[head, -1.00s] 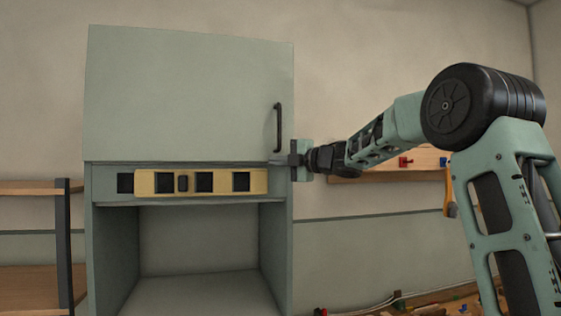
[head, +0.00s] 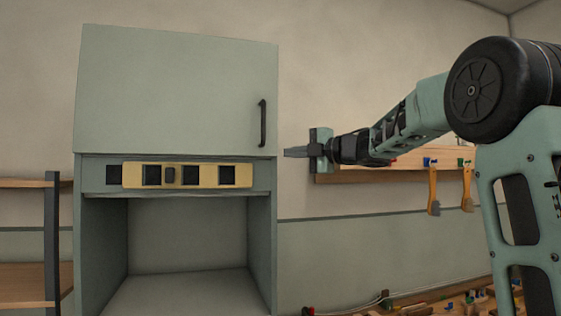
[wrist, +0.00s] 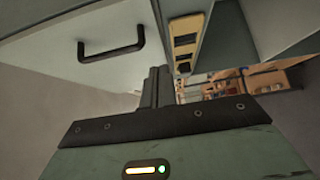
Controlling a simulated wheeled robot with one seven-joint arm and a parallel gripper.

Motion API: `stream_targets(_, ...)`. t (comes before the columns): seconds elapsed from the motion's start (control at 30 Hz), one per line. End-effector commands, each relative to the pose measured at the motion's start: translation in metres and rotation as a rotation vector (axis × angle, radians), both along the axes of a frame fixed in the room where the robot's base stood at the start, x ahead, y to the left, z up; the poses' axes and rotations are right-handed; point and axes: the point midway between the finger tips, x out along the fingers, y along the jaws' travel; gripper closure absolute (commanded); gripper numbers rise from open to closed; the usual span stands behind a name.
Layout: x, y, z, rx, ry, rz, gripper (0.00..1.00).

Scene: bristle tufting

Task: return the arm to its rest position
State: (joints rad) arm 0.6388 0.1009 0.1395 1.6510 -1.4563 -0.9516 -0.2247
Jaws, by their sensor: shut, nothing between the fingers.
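My gripper (head: 288,152) is shut and empty, just to the right of the cabinet (head: 262,245) in the head view. Its fingers point left toward the cabinet's side and stand apart from it in the picture. In the wrist view my shut gripper (wrist: 157,85) shows as two dark fingers side by side, with the cabinet's door handle (wrist: 112,50) to the upper left. My arm stretches in from the right with its elbow bent.
The cabinet has a closed upper door (head: 170,95), a yellow panel (head: 203,175) with dark square openings, and an open bay below. A shelf unit (head: 52,240) stands at left. A wooden wall rack (head: 390,172) with hanging tools is behind my arm. Cluttered items lie at lower right.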

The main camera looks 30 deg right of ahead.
Motion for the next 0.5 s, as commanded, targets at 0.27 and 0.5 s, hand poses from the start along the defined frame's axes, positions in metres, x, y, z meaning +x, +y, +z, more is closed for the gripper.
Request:
stream_targets(0.27,-0.010,-0.005,0.000,0.000,0.001,0.001,1.00)
stream_targets(0.5,0.008,0.036,-0.023,0.149,0.041,-0.038,1.00)
